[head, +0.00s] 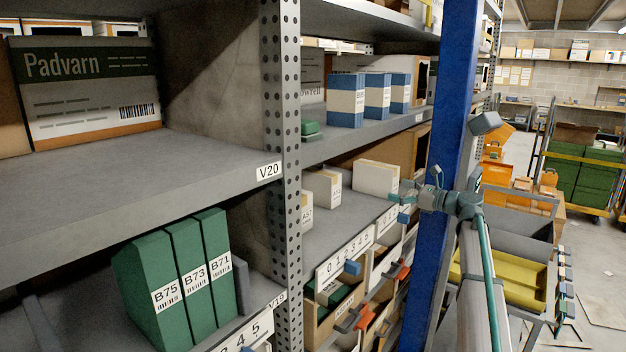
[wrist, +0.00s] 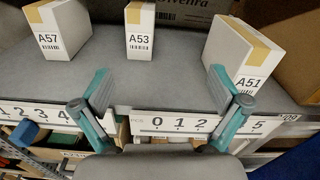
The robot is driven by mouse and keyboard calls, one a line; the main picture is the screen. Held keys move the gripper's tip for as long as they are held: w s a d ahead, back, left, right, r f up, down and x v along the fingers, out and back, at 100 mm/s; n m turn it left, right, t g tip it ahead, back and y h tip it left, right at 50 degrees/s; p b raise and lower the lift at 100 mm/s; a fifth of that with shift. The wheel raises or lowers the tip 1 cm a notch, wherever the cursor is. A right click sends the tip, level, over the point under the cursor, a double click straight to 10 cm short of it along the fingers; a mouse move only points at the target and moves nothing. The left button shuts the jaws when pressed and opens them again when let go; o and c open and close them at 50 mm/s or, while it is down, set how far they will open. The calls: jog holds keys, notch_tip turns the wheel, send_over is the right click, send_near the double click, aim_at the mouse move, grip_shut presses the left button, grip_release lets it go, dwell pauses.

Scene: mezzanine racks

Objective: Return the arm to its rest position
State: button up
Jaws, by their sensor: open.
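My gripper (wrist: 160,88) is open and empty in the wrist view, its two teal-grey fingers spread wide over the front edge of a grey shelf (wrist: 165,85). Three white boxes stand behind the fingers: A57 (wrist: 62,38) at the left, A53 (wrist: 140,38) between the fingers, and A51 (wrist: 238,55) behind the right finger. Nothing is between the finger pads. In the head view my gripper (head: 404,203) is small, at the end of my arm, in front of that shelf and partly across the blue post. Its fingertips are hard to tell there.
A blue post (head: 440,150) and a perforated grey upright (head: 287,170) flank the bay. Blue-and-white boxes (head: 346,100) stand on the shelf above. Green binders (head: 190,275) stand at lower left. A cart with a yellow tray (head: 510,285) stands at right. Some aisle floor (head: 600,260) is clear.

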jog(key=s+f+n+g+h, duration=0.25)
jog(key=s+f+n, duration=0.2)
jog(key=f, duration=0.85)
jog(key=s+f+n+g+h, duration=0.1)
jog(key=s+f+n+h, duration=0.3)
jog(key=f, duration=0.8)
jog(key=s+a+f+n+g+h, duration=0.1)
jog(key=s+a+f+n+g, duration=0.1)
jog(key=s+f, duration=0.45)
jog(key=s+a+f+n+g+h, duration=0.1)
jog(key=s+f+n, duration=0.15)
jog(key=f, duration=0.75)
jog(key=s+a+f+n+g, duration=0.2)
jog(key=s+f, duration=0.3)
jog(key=f, duration=0.3)
jog(key=s+a+f+n+g+h, duration=0.1)
jog(key=s+f+n+g+h, duration=0.15)
jog(key=s+f, duration=0.7)
jog(key=s+a+f+n+g+h, duration=0.1)
jog(key=s+f+n+g, duration=0.15)
jog(key=s+f, duration=0.7)
jog(key=s+a+f+n+g+h, duration=0.1)
jog(key=s+n+g, duration=0.1)
jog(key=s, duration=1.3)
jog(key=s+a+f+n+g+h, duration=0.1)
jog(key=s+f+n+g, duration=0.1)
jog(key=s, duration=1.4)
jog(key=shift+a+f, duration=0.25)
jog(key=shift+a, duration=0.15)
